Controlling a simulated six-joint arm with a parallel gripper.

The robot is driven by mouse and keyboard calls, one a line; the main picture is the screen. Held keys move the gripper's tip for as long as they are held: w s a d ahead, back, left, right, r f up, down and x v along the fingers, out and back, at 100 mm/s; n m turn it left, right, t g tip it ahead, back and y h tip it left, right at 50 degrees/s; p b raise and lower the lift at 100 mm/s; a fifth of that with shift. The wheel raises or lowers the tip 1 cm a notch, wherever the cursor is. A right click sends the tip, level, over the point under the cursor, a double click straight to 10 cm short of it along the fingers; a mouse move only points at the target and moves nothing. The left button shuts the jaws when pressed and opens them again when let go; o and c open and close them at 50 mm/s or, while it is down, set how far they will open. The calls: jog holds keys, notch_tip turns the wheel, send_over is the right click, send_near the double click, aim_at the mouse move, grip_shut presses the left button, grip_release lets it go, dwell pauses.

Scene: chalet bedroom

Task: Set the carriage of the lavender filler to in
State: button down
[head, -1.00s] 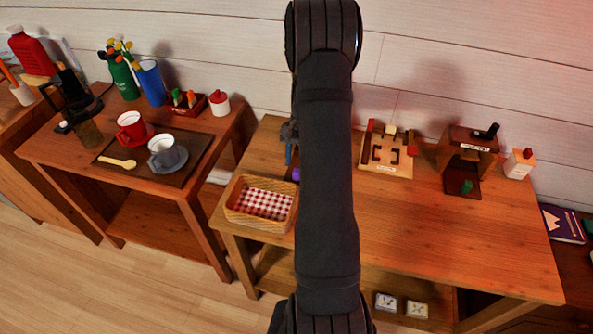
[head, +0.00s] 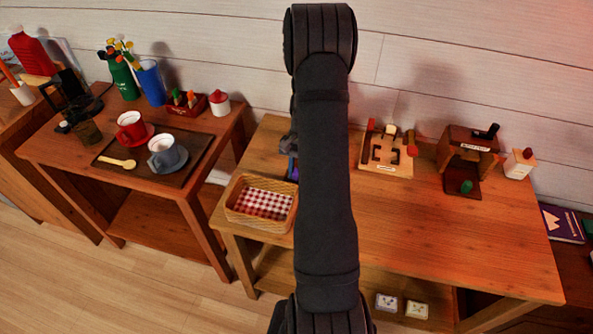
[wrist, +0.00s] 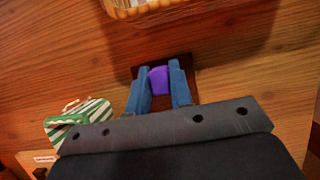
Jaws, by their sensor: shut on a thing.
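In the wrist view, a small purple piece (wrist: 159,80) sits between the two blue fingers of my gripper (wrist: 160,82), which is shut on it. The purple piece is above a dark base (wrist: 187,61) on the wooden table; it looks like part of the lavender filler. The rest of the filler is hidden by my gripper. In the head view, my arm covers most of this place, and only a bit of my gripper (head: 290,165) shows at the arm's left edge. I cannot tell the carriage's position along its travel.
A wicker basket (head: 236,207) with checked cloth stands just left of my arm. Right of it stand a wooden board with a dark slot (head: 374,166), a dark wooden stand (head: 447,150) and a white bottle (head: 517,167). A green-striped thing (wrist: 97,112) lies beside my gripper. The table's front is clear.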

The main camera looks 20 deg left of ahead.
jog(key=shift+w, duration=2.5)
jog(key=c, duration=1.3)
grip_release()
jog(key=r, duration=0.4)
jog(key=shift+d+r, duration=0.4)
jog(key=s+d+r, duration=0.1)
jog(key=d+r, duration=0.1)
jog(key=d, duration=0.1)
jog(key=d+r, duration=0.2)
jog(key=d, duration=0.2)
jog(key=s+d+r, duration=0.1)
jog(key=d+r, duration=0.1)
jog(key=d, duration=0.1)
jog(key=shift+s+d+r, duration=0.15)
jog(key=shift+s+d, duration=0.15)
jog(key=shift+s, duration=0.05)
